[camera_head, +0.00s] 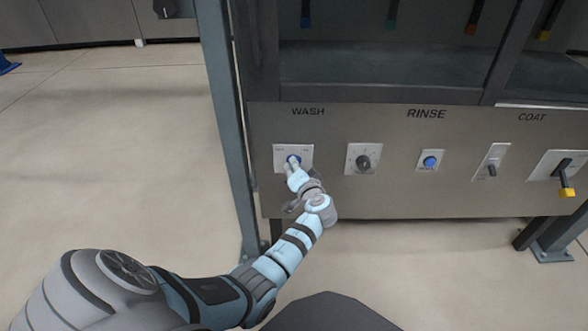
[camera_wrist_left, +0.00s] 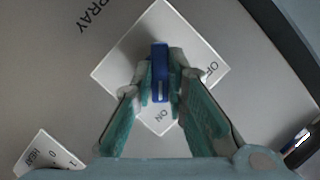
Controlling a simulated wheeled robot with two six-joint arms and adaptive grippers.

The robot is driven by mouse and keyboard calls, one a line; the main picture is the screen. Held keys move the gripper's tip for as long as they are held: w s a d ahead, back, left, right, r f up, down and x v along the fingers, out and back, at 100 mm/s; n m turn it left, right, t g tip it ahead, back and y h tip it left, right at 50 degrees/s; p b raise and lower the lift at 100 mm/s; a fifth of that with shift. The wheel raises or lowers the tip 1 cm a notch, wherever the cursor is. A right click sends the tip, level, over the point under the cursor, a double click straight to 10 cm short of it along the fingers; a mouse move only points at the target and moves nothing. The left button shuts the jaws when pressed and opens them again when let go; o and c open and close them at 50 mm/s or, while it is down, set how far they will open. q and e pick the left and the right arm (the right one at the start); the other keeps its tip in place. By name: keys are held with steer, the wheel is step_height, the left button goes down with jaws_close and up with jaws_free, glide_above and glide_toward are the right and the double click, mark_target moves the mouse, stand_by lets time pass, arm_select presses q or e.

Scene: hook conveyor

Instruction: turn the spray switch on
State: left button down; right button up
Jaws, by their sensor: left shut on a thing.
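The spray switch (camera_head: 294,159) is a blue rotary handle on a white square plate (camera_head: 280,152) under the WASH label. In the left wrist view the blue handle (camera_wrist_left: 160,62) has a white mark near its lower end, facing the ON lettering. OFF is printed at the plate's right corner, away from that mark. My left gripper (camera_head: 292,172) reaches up to the plate from below. In the left wrist view, the fingers of my left gripper (camera_wrist_left: 160,88) are closed on both sides of the handle. My right gripper is not in view.
To the right on the grey panel (camera_head: 390,195) are a dark knob (camera_head: 363,161), a blue button (camera_head: 430,161), a small lever switch (camera_head: 491,171) and a yellow-tipped lever (camera_head: 566,188). A grey post (camera_head: 226,110) stands left of the panel.

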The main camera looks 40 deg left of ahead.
arm_select(q)
steer(key=shift+f, duration=0.15)
steer(key=c, duration=1.6)
jaws_free()
step_height(320, 180, up, 10)
steer(key=shift+r, duration=0.1)
